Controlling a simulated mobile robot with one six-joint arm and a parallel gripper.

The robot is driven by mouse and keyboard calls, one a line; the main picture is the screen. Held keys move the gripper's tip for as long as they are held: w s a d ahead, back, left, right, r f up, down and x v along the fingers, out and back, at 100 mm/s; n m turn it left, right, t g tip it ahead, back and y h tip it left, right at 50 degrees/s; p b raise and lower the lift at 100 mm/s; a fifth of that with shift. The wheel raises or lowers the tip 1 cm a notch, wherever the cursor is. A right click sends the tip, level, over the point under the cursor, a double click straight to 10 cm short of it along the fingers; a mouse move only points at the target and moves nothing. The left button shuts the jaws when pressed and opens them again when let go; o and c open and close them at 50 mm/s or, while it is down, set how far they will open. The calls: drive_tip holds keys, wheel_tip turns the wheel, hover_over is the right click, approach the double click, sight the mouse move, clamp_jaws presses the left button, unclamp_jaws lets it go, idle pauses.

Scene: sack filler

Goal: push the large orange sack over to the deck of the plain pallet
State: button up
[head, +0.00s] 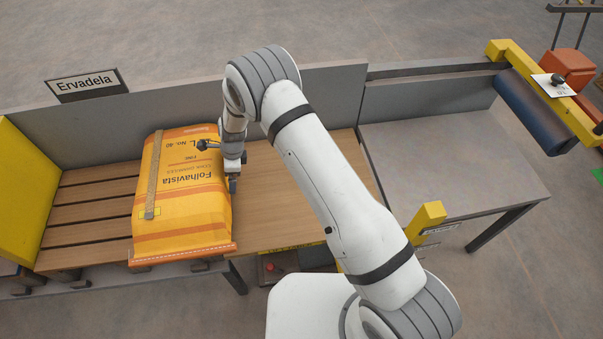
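The large orange sack (185,210) lies flat with its printed face up, marked "Folhavista". Its left side is over a slatted wooden deck (85,208), seemingly the pallet, with bare slats showing to the left of the sack. What lies under its right part is hidden. My gripper (233,185) points down at the sack's right side, close beside it; I cannot tell whether it touches. The fingers are small and seen edge-on, so I cannot tell whether they are open or shut. Nothing shows held in them.
A smooth wooden surface (295,205) extends right of the sack. A yellow panel (25,195) closes the deck's left end. A grey back wall carries an "Ervadela" sign (87,85). At right are a bare grey table (450,170) and a dark roller (535,110) on a yellow frame.

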sight(213, 175)
drive_tip(key=shift+s+a, duration=0.2)
drive_tip(key=shift+a, duration=0.75)
drive_tip(key=shift+s+a, duration=0.15)
drive_tip(key=shift+a, duration=0.8)
drive_tip(key=shift+s+a, duration=0.2)
drive_tip(key=shift+a, duration=0.75)
drive_tip(key=a+b, duration=0.1)
drive_tip(key=a, duration=0.3)
drive_tip(key=s+a+b, duration=0.1)
drive_tip(key=a+b, duration=0.1)
drive_tip(key=a, duration=0.2)
drive_tip(key=s+a+b, duration=0.1)
drive_tip(key=a+b, duration=0.1)
drive_tip(key=a, duration=0.2)
drive_tip(key=shift+s+a, duration=0.35)
drive_tip(key=shift+a, duration=0.5)
